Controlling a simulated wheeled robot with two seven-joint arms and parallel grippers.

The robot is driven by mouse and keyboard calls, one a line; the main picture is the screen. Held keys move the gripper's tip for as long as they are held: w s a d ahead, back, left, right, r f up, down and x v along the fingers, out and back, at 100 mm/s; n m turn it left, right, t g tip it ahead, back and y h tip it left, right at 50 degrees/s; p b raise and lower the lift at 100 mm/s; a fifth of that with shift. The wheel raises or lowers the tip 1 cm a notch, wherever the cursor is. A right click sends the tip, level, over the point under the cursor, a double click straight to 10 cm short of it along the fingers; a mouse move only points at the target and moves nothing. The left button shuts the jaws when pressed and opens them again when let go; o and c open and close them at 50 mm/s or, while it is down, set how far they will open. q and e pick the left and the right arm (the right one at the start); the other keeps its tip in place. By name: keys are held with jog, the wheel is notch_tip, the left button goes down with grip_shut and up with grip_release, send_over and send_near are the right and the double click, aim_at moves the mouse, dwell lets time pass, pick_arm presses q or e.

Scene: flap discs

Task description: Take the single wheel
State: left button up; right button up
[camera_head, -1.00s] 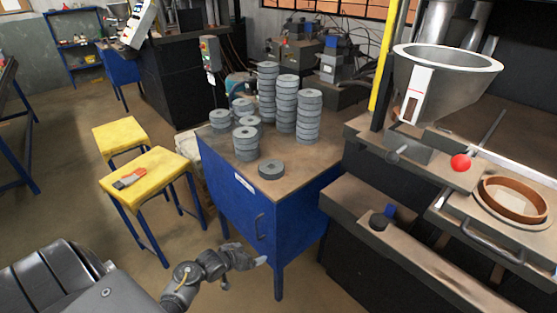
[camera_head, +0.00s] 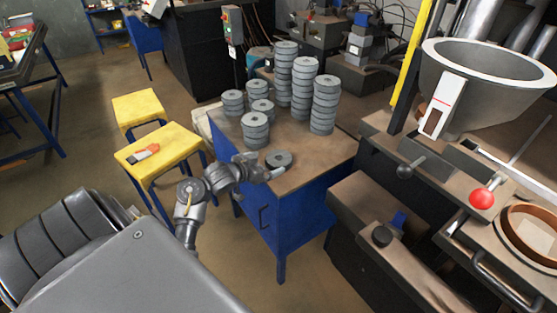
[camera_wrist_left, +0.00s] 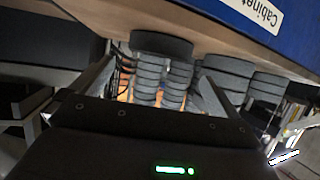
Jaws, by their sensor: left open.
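The single wheel (camera_head: 280,159), a grey flap disc with a centre hole, lies flat by itself near the front of the cabinet top (camera_head: 309,173). My left gripper (camera_head: 270,175) is open and empty beside the wheel, at the cabinet's front edge. In the left wrist view the picture is turned over, and the single wheel (camera_wrist_left: 161,45) shows ahead, between the spread fingers of the left gripper (camera_wrist_left: 158,88). I see no contact between fingers and wheel. My right gripper is not in view.
Tall stacks of wheels (camera_head: 303,88) and shorter stacks (camera_head: 255,129) stand behind the single wheel. A yellow stool (camera_head: 160,150) with an orange-grey tool is to the left. A machine with a metal funnel (camera_head: 475,90) stands at the right.

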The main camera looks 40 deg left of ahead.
aim_at(278, 159)
pick_arm(q)
jog(key=x, duration=0.3)
jog(key=shift+d, duration=0.1)
jog(key=shift+w, duration=0.1)
jog(key=x, duration=0.5)
jog(key=shift+f+p, duration=0.1)
jog(key=shift+p, duration=0.2)
jog(key=c, duration=1.1)
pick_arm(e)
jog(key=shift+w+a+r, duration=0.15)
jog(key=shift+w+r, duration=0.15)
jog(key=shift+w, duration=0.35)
